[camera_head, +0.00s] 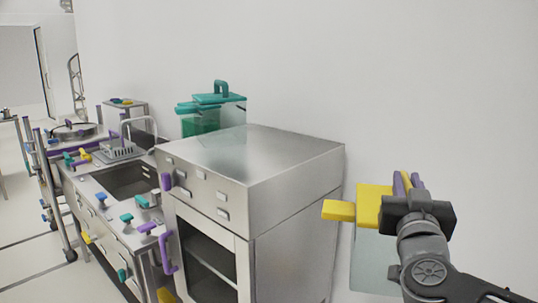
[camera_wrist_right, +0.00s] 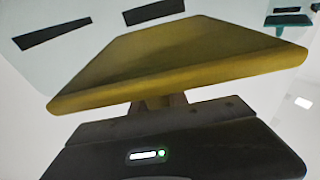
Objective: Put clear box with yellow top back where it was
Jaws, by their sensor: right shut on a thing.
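The clear box with the yellow top shows at the right in the head view; its yellow lid (camera_head: 372,208) faces up and its clear body (camera_head: 372,262) hangs below. My right gripper (camera_head: 405,188) is shut on the box at its lid side, purple-tinted fingers showing behind the lid. The box is held in the air, to the right of the steel oven unit (camera_head: 290,235) and apart from it. In the right wrist view the yellow lid (camera_wrist_right: 180,65) fills the middle, right in front of my gripper (camera_wrist_right: 157,103); the exact grip is partly hidden. My left gripper is not in view.
A sink counter (camera_head: 130,180) with several coloured handles is to the left. A plain wall (camera_head: 400,80) is behind.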

